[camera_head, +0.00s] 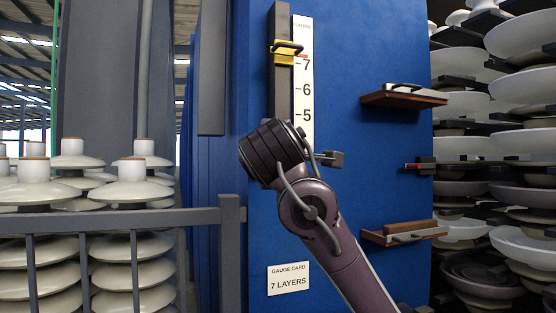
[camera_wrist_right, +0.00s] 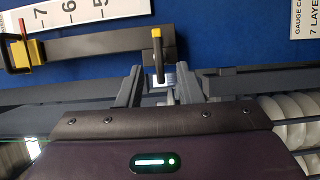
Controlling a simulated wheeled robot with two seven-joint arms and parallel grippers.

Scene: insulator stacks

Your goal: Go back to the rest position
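My right arm rises from the bottom of the head view, its dark wrist in front of the gauge rail (camera_head: 281,80). My right gripper (camera_wrist_right: 158,78) shows in the wrist view with its fingers apart. A dark handle with a yellow end (camera_wrist_right: 157,50) stands between or just beyond the fingertips, near the rail's end; I cannot tell whether they touch. The yellow slider (camera_head: 284,52) sits at the 7 mark of the white layer scale (camera_head: 303,70). The gauge card (camera_head: 288,278) reads 7 LAYERS. My left gripper is not in view.
The blue panel (camera_head: 360,160) carries small shelves (camera_head: 402,98) at right. Insulator stacks (camera_head: 520,90) stand beyond it at right. More stacks (camera_head: 138,190) stand at left behind a grey railing (camera_head: 110,217).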

